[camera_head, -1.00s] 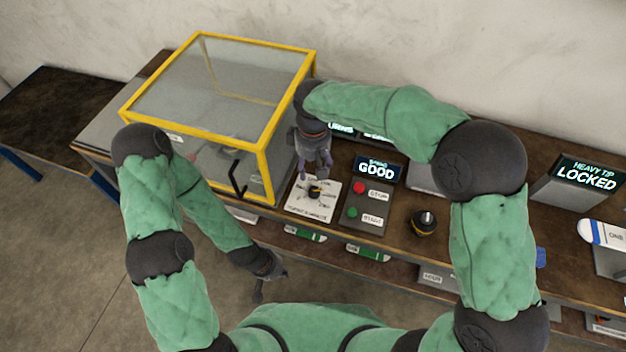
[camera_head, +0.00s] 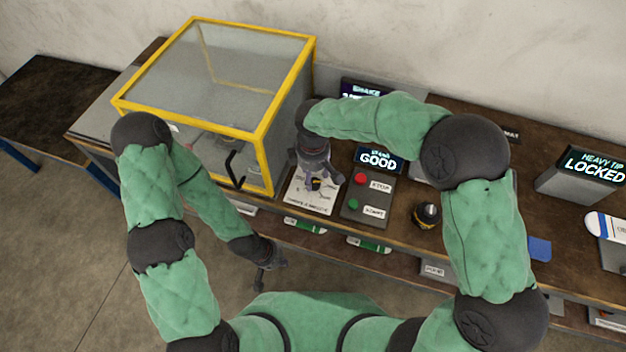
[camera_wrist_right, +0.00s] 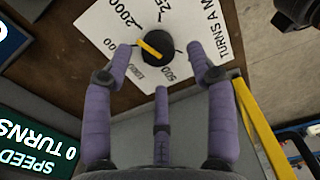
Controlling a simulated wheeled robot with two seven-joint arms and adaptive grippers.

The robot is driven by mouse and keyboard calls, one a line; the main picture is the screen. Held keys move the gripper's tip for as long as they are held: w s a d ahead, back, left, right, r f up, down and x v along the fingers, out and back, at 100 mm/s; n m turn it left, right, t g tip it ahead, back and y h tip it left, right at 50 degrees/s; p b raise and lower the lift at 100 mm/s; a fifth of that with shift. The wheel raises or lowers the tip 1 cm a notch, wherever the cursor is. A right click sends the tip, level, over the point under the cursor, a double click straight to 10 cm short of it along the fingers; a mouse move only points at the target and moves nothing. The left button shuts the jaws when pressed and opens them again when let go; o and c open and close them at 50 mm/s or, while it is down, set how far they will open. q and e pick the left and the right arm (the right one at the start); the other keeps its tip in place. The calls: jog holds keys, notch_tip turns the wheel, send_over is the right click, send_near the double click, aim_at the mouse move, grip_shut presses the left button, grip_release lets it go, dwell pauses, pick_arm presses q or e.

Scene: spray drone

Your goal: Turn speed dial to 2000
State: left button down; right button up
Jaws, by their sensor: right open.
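The speed dial is a black round knob with a yellow bar (camera_wrist_right: 156,46), on a white plate (camera_wrist_right: 187,22) printed with numbers. In the right wrist view, the bar runs from upper left to lower right. The 2000 mark lies up and left of the knob; 500 lies below right. In the head view the dial (camera_head: 313,185) is partly hidden by my right gripper (camera_head: 318,172). That gripper also shows in the wrist view (camera_wrist_right: 160,58); its purple fingers are spread around the knob, with gaps visible. My left gripper (camera_head: 264,276) hangs low in front of the bench, its fingers too small to read.
A yellow-framed glass box (camera_head: 265,150) stands just left of the dial. Right of the dial are a button panel (camera_head: 367,200) with red and green buttons, and a black knob (camera_head: 428,214). A speed display reads 0 turns (camera_wrist_right: 35,150). A GOOD display (camera_head: 378,160) stands behind the panel.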

aim_at(314, 184)
jog(key=shift+f, duration=1.25)
jog(key=c, duration=1.1)
jog(key=shift+m, duration=0.4)
jog(key=o, duration=1.1)
jog(key=shift+a, duration=0.15)
